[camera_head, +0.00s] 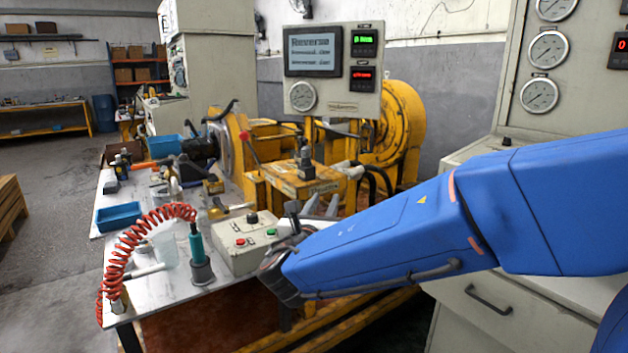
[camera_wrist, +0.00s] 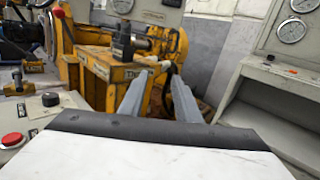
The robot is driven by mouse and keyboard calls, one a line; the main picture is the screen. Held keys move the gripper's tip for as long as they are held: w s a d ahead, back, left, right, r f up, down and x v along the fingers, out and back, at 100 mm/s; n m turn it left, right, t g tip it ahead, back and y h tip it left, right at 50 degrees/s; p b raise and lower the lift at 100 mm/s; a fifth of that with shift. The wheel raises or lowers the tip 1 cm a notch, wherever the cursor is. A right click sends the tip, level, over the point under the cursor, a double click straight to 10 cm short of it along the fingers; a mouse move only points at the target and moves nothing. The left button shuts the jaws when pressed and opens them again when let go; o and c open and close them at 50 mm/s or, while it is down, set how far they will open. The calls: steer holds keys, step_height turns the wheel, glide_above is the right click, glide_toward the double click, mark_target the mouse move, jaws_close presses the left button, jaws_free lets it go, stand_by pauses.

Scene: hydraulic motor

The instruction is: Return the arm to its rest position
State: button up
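My blue arm (camera_head: 400,235) reaches in from the right edge of the head view, over the front of the yellow machine. Its wrist hangs next to the grey control box. My gripper (camera_head: 322,203) shows partly past the wrist, pointing toward the yellow machine. In the wrist view, my gripper (camera_wrist: 160,80) has two grey fingers standing well apart, with nothing between them. Beyond the fingers is the yellow machine (camera_wrist: 108,78) with a dark valve block on top. I cannot tell whether the fingers touch anything.
The control box (camera_head: 240,242) with red and green buttons sits left of my wrist. A red coiled hose (camera_head: 125,250), a teal-handled tool (camera_head: 197,245) and a blue tray (camera_head: 118,217) are on the workbench (camera_head: 160,305). A display panel (camera_head: 333,68) stands behind. A grey gauge cabinet (camera_head: 500,125) is at right.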

steer(key=s+d+f+m+g+h, duration=0.25)
steer(key=d+m, duration=0.25)
steer(key=d, duration=0.5)
steer(key=s+d+f+m+g+h, duration=0.1)
steer(key=s+d+m+g+h, duration=0.25)
steer(key=d, duration=0.55)
steer(key=s+d+f+m+g+y, duration=0.2)
steer(key=s+d+f+m+g, duration=0.3)
steer(key=s+d+m, duration=0.4)
steer(key=s+d+f+m+g+y, duration=0.35)
steer(key=s+f+m, duration=0.2)
steer(key=s, duration=0.25)
steer(key=s+a+f+m+t+y, duration=0.1)
steer(key=s+a+f+m+y, duration=0.1)
steer(key=s+a+m+y, duration=0.3)
steer(key=s+m, duration=0.4)
steer(key=m, duration=0.1)
steer(key=shift+m, duration=0.4)
